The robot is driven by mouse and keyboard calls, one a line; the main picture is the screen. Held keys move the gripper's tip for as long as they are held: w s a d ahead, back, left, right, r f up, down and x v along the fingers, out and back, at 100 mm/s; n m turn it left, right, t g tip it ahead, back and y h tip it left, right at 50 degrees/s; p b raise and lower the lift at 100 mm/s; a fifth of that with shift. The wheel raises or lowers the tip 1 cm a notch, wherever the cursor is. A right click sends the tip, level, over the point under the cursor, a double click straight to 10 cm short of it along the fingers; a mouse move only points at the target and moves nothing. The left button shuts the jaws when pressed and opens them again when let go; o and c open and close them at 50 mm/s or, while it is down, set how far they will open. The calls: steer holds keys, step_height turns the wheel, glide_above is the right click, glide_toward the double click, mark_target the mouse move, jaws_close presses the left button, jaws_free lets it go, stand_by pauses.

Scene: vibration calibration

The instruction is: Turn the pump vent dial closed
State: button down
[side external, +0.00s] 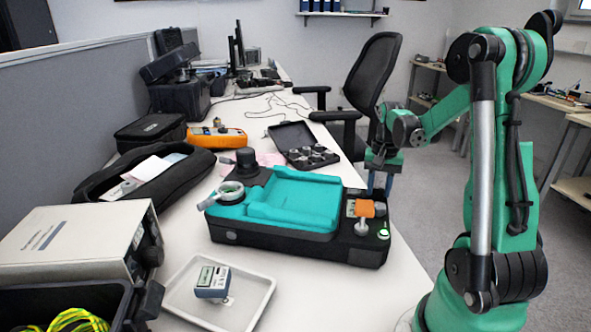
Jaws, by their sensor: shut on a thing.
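A black device with a teal top tray (290,203) stands on the white bench. At its right end is a pump fitting with an orange block (364,209) and a pale round knob (362,227). A green-lit button (383,234) is in front of it. My gripper (379,188) points down just behind the orange block, at the device's far right edge. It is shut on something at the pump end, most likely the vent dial. The fingertips and the held part are mostly hidden, so the dial's angle cannot be told.
A pale tray (262,283) with a small blue-grey meter (212,282) lies in front. A grey instrument box (75,245), a black bag (140,180), an orange meter (216,137) and an open black case (290,135) surround the device. An office chair (372,75) stands behind my gripper.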

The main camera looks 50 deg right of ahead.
steer(key=n, duration=0.4)
steer(key=shift+n, duration=0.3)
steer(key=n, duration=0.4)
steer(key=shift+w+a+n, duration=0.1)
steer(key=shift+n, duration=0.3)
steer(key=c, duration=0.5)
jaws_free()
steer(key=shift+c, duration=0.2)
steer(key=shift+r, duration=2.8)
